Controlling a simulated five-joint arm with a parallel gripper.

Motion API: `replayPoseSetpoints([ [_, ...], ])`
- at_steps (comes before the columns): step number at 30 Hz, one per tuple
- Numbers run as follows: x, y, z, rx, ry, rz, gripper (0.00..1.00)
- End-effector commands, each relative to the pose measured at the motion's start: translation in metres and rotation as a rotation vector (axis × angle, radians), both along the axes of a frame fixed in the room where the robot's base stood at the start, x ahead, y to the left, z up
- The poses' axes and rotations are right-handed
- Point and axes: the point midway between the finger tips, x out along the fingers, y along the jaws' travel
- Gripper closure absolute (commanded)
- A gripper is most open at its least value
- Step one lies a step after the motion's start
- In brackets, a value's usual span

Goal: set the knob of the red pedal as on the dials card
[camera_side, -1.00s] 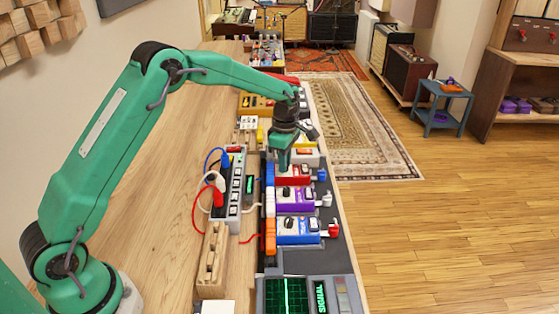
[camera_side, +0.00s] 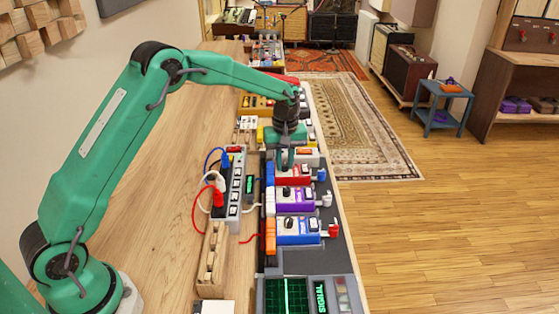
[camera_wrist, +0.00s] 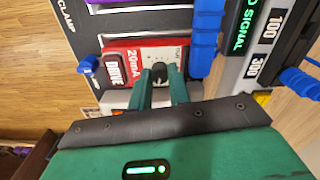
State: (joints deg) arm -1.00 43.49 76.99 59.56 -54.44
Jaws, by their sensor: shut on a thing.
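The red pedal (camera_side: 301,181) sits on the dark board between a white pedal and a purple one. In the wrist view the red pedal (camera_wrist: 119,54) shows a "20mA" marking and a "DRIVE" label. Its dark knob (camera_wrist: 159,70) sits between the two green fingers of my gripper (camera_wrist: 160,77). My gripper (camera_side: 286,163) points down over the pedal and is shut on the knob. The knob's pointer direction is too small to read. I cannot make out the dials card for certain.
A purple pedal (camera_side: 299,201) and a blue pedal (camera_side: 299,231) stand in front of the red one. A power strip (camera_side: 236,190) with cables is on the left. A screen reading "SIGNAL" (camera_side: 300,296) is at the front. The wooden table at left is mostly clear.

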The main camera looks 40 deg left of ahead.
Motion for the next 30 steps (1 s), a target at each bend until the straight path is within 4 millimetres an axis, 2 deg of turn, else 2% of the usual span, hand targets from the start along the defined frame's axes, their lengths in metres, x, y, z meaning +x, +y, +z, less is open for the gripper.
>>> replayPoseSetpoints([
  [16,0.0010,0.0003,0.0017,0.000,-0.004,-0.466,1.00],
  [22,0.0010,0.0003,0.0017,0.000,-0.004,-0.555,1.00],
  [30,0.0010,0.0003,0.0017,0.000,-0.004,-0.591,1.00],
])
